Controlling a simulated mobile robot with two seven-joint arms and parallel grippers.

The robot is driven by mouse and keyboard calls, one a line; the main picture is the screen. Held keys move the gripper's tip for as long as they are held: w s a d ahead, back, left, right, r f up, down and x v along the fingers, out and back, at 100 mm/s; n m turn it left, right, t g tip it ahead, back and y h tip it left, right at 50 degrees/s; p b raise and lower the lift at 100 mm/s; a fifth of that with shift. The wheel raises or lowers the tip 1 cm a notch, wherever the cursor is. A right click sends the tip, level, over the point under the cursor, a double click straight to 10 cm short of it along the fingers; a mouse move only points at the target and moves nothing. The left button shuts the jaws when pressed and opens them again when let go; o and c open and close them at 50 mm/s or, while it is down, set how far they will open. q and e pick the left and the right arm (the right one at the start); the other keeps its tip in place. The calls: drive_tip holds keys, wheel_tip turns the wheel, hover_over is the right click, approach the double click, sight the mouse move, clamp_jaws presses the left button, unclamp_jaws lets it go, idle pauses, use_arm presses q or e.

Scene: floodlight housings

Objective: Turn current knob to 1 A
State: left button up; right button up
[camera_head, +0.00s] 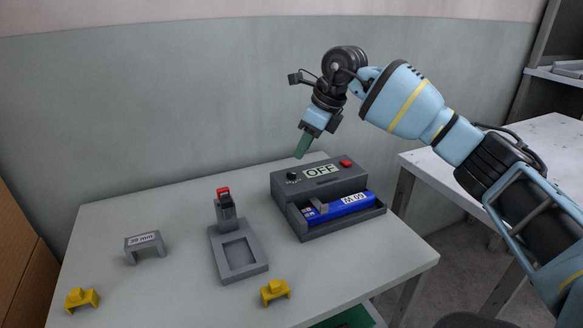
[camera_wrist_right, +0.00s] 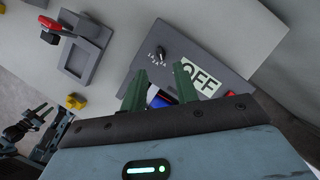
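The grey charger box (camera_head: 331,186) stands on the right part of the table. Its small black current knob (camera_head: 291,176) is at the left of the top panel, beside a display (camera_head: 321,171) reading OFF. The knob (camera_wrist_right: 161,52) also shows in the right wrist view with small marks beside it, too small to read. My right gripper (camera_head: 302,148) hangs above and behind the knob, apart from it. In the right wrist view its two green fingers (camera_wrist_right: 160,68) are spread and empty.
A red button (camera_head: 346,163) is right of the display. A blue battery (camera_head: 341,207) lies in the charger's front bay. A grey fixture with a red-topped clamp (camera_head: 238,250), a grey "38 mm" gauge (camera_head: 145,249) and two yellow pieces (camera_head: 275,291) stand to the left.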

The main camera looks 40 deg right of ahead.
sight(290, 173)
drive_tip(key=x, duration=0.7)
drive_tip(key=shift+f+b, duration=0.15)
drive_tip(key=shift+b, duration=0.25)
clamp_jaws()
